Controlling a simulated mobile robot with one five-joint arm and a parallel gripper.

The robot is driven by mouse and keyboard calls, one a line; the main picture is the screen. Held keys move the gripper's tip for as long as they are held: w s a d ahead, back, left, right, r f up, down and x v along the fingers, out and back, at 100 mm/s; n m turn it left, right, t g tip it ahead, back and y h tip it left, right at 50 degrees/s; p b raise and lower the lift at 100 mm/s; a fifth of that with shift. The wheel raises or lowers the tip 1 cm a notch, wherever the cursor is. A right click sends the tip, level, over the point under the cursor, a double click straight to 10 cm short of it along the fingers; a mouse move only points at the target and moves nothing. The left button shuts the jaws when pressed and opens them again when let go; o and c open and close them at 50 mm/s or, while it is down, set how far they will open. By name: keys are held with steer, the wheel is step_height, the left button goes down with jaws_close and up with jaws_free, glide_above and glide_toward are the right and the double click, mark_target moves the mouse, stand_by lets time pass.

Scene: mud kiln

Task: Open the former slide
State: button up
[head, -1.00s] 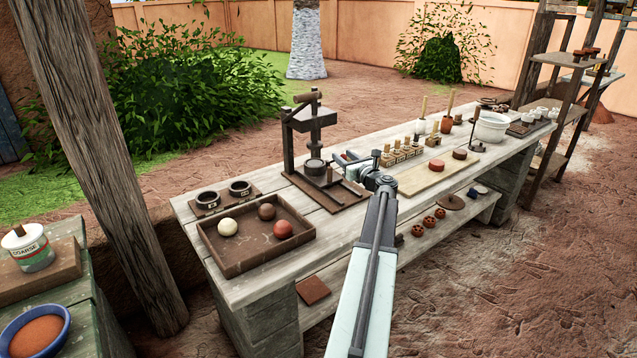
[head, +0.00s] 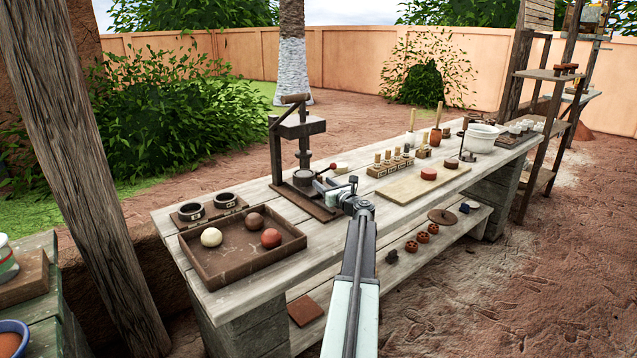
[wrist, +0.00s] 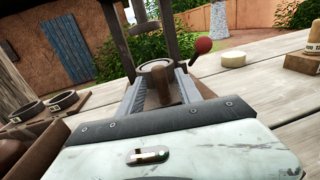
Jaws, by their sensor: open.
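The press (head: 304,128) stands on its wooden base near the middle of the bench, with the round former (head: 303,177) low between its posts. In the wrist view the former's ring (wrist: 157,66) shows just beyond my fingertips. My gripper (head: 320,184) is low over the front of the base. In the wrist view my gripper (wrist: 160,82) is open, its two fingers on either side of an upright brown wooden knob (wrist: 161,91), which looks like the slide's handle. I cannot tell whether the fingers touch it. The slide itself is mostly hidden by my gripper.
A red-ended lever (wrist: 203,46) sticks out right of the press. A pale disc (wrist: 233,60) and several stamps (head: 392,162) lie further right. A brown tray (head: 243,258) with three balls and two dark rings (head: 191,211) are to the left.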

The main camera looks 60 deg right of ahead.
mark_target(321, 181)
steer(key=x, duration=0.3)
steer(key=shift+w+d, duration=0.1)
steer(key=shift+w, duration=0.05)
jaws_close()
stand_by(1.2)
